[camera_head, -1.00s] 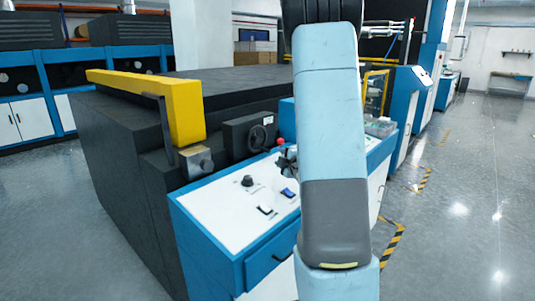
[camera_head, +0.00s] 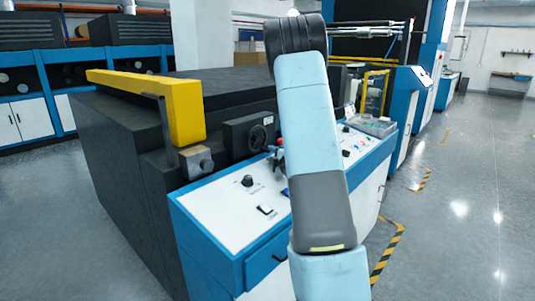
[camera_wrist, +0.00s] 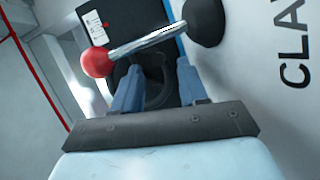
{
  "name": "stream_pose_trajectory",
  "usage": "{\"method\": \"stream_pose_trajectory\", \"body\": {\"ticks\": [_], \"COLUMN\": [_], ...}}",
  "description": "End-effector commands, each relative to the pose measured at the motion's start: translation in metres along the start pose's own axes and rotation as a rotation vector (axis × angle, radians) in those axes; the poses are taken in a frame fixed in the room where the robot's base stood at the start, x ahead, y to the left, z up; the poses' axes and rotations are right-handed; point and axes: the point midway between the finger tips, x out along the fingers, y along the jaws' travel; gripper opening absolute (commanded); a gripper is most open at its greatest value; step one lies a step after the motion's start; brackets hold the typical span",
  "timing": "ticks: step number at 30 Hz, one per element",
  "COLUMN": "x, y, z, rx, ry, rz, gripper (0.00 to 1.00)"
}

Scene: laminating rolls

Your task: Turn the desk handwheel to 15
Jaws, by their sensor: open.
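The handwheel (camera_head: 257,137) is a dark round wheel on the face of a black box (camera_head: 235,133) at the back edge of the desk. In the wrist view the handwheel (camera_wrist: 157,92) shows as a dark ring beyond and between my fingers, partly covered by them. No scale or number on it is readable. In the head view my gripper (camera_head: 277,158) is just right of the handwheel, partly hidden by my arm.
A lever with a red ball (camera_wrist: 95,62) and black base (camera_wrist: 205,22) crosses in front of my fingertips in the wrist view. The white desk top (camera_head: 225,205) carries a knob (camera_head: 247,181) and switches. A yellow bar (camera_head: 150,95) stands at left. Floor is clear at right.

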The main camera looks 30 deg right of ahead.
Motion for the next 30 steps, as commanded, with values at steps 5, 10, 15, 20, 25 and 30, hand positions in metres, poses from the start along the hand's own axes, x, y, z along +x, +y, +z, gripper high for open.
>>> {"method": "stream_pose_trajectory", "body": {"ticks": [5, 10, 15, 20, 25, 30], "x": [0.025, 0.038, 0.041, 0.041, 0.041, 0.041], "y": [0.0, 0.0, 0.0, 0.0, 0.0, 0.0], "z": [0.0, 0.001, 0.001, 0.001, 0.001, 0.001], "rx": [0.0, 0.001, 0.001, 0.001, 0.001, 0.001], "ry": [0.0, -0.001, -0.001, -0.001, -0.001, -0.002], "rz": [0.0, -0.001, 0.0, 0.0, 0.0, 0.0], "gripper": [0.43, 0.43, 0.43, 0.43, 0.29, 0.13]}}
